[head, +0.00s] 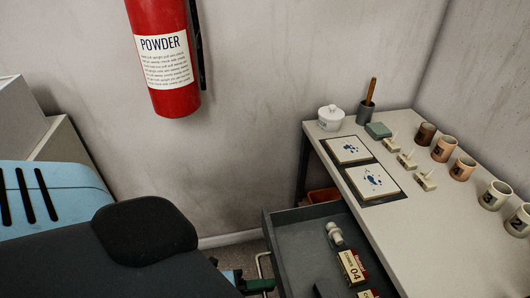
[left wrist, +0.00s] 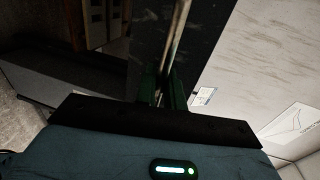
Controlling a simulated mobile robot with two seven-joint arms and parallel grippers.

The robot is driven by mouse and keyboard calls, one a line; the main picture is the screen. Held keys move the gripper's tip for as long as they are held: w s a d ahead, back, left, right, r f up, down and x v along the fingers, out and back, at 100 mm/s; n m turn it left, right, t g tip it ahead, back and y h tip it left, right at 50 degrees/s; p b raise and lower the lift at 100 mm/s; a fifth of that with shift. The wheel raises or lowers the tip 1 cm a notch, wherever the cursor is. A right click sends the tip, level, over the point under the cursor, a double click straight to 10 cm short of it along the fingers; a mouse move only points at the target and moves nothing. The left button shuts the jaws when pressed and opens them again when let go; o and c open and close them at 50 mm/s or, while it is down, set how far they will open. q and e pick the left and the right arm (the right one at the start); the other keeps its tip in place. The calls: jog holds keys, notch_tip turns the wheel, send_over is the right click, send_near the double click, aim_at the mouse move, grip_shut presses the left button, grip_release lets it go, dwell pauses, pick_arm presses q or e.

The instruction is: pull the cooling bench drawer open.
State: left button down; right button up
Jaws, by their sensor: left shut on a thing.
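The grey cooling bench drawer (head: 290,231) stands out from under the bench in the head view, and its inside shows. Its metal handle (head: 261,266) is on the drawer front at the left. My left gripper (head: 258,285) is at the handle, low in the head view, partly cut off by the frame's bottom edge. In the left wrist view the handle bar (left wrist: 177,42) runs down between the green fingers of my left gripper (left wrist: 166,88), which is shut on it. The dark drawer front (left wrist: 207,42) is just behind the bar. My right gripper is in neither view.
The drawer holds a pale knobbed item (head: 335,234), a labelled box (head: 351,267) and other boxes. The bench top (head: 425,235) bears two tiles, several cups, small stands and a lidded pot (head: 330,118). An orange bin (head: 322,195) is under the bench. A fire extinguisher (head: 163,60) hangs on the wall.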

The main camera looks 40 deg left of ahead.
pick_arm(q)
jog(key=c, duration=1.6)
grip_release()
jog(key=b+v, duration=0.1)
jog(key=v, duration=0.7)
jog(key=shift+w, duration=0.1)
